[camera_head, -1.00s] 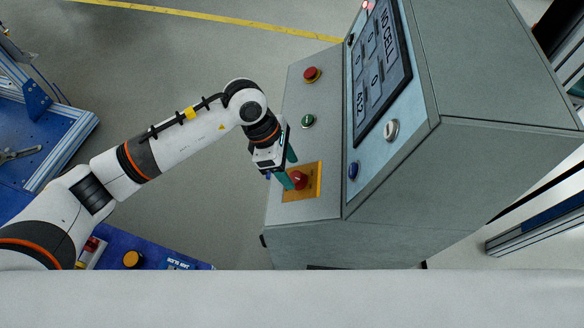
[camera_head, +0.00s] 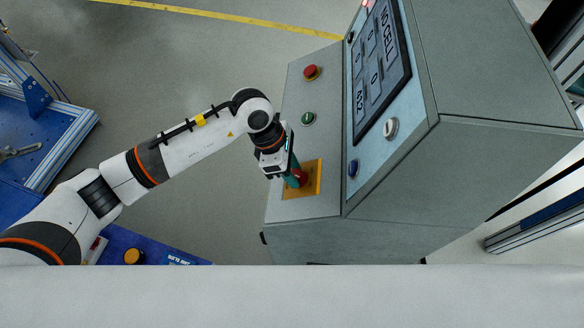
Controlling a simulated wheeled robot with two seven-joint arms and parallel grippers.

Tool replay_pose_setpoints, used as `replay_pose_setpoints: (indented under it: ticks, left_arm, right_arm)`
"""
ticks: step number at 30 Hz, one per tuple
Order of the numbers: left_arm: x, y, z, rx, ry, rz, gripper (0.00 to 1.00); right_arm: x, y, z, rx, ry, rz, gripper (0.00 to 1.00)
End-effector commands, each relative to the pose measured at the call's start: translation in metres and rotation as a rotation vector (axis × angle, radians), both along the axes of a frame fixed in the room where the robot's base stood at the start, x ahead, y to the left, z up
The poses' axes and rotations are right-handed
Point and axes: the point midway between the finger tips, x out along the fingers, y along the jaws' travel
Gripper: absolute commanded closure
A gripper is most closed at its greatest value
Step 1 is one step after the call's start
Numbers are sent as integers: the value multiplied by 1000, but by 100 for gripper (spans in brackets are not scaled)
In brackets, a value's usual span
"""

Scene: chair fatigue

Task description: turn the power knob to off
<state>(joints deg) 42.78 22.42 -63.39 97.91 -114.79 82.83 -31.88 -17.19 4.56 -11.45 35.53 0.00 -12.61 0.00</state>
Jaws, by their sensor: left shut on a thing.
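The power knob (camera_head: 299,178) is red and sits on a yellow-orange plate (camera_head: 313,186) on the low sloping front panel of a grey control cabinet. My left gripper (camera_head: 295,175) has green fingers and is shut on the knob. The fingers and wrist hide part of the knob, and I cannot read which way it points. My right gripper is not in view.
On the same panel are a green button (camera_head: 308,118) and a red mushroom button (camera_head: 311,72). The upper panel has a display (camera_head: 380,75), a white knob (camera_head: 390,128) and a blue button (camera_head: 353,168). Open floor lies left of the cabinet (camera_head: 480,170).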

Motion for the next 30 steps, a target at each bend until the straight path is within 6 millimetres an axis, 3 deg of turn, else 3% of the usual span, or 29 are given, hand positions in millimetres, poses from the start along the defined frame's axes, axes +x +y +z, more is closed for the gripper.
replay_pose_setpoints:
  ticks: [11,30]
  left_arm:
    - [1,1,-1,11,94,146,87]
    - [2,2,-1,43,411,639,87]
  right_arm:
    - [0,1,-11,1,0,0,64]
    - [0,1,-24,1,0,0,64]
